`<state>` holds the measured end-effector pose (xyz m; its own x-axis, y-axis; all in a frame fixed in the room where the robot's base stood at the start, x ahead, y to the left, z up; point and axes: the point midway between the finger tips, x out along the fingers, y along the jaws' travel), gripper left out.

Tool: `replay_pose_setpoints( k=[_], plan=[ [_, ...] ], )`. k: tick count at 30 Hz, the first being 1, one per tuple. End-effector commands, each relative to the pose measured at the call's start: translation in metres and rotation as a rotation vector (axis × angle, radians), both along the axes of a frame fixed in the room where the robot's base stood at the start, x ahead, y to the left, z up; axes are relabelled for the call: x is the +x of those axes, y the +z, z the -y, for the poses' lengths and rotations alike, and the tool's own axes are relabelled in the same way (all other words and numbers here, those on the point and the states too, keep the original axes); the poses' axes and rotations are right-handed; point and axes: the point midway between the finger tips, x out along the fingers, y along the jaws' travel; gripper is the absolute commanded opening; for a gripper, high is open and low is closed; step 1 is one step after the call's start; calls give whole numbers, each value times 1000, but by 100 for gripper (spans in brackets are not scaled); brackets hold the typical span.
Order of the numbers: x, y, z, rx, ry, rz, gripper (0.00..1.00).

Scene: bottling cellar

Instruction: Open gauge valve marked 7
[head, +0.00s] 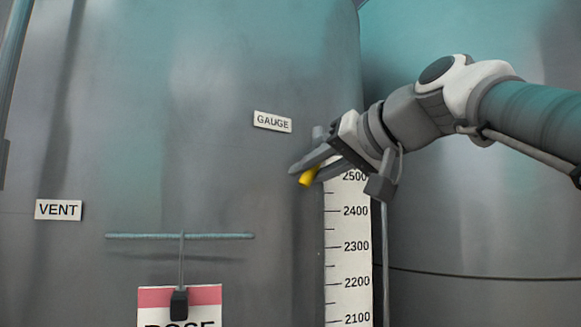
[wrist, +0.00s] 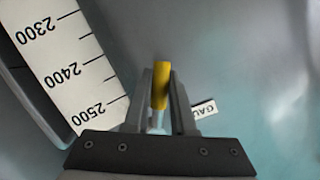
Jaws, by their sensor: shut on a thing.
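A yellow valve lever (head: 308,176) shows at my gripper, just right of and below the white GAUGE label (head: 272,121) on the grey tank. My gripper (head: 303,171) is shut on this lever. In the wrist view the yellow lever (wrist: 161,84) lies between the two fingers (wrist: 160,90), pointing away from the palm, with a pale stem below it. The GAUGE label (wrist: 205,109) is partly hidden by a finger there. No mark 7 is legible in either view. The valve body is mostly hidden by my gripper.
A white level scale (head: 348,245) runs down the tank below my gripper; it also shows in the wrist view (wrist: 62,65). A VENT label (head: 58,210) is at left. A horizontal bar (head: 180,236) hangs above a red and white sign (head: 205,296). Another tank (head: 480,220) stands at right.

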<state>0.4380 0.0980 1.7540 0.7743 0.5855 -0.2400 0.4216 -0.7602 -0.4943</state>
Motion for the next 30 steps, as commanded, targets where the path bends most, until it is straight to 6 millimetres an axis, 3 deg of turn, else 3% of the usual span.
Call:
replay_pose_setpoints(
  k=[14,15,20,30],
  plan=[
    [0,-2,1,-15,0,2,0],
    [0,-2,1,-15,0,2,25],
    [0,-1,1,-15,0,3,53],
    [0,-1,1,-14,0,4,53]
  ],
)
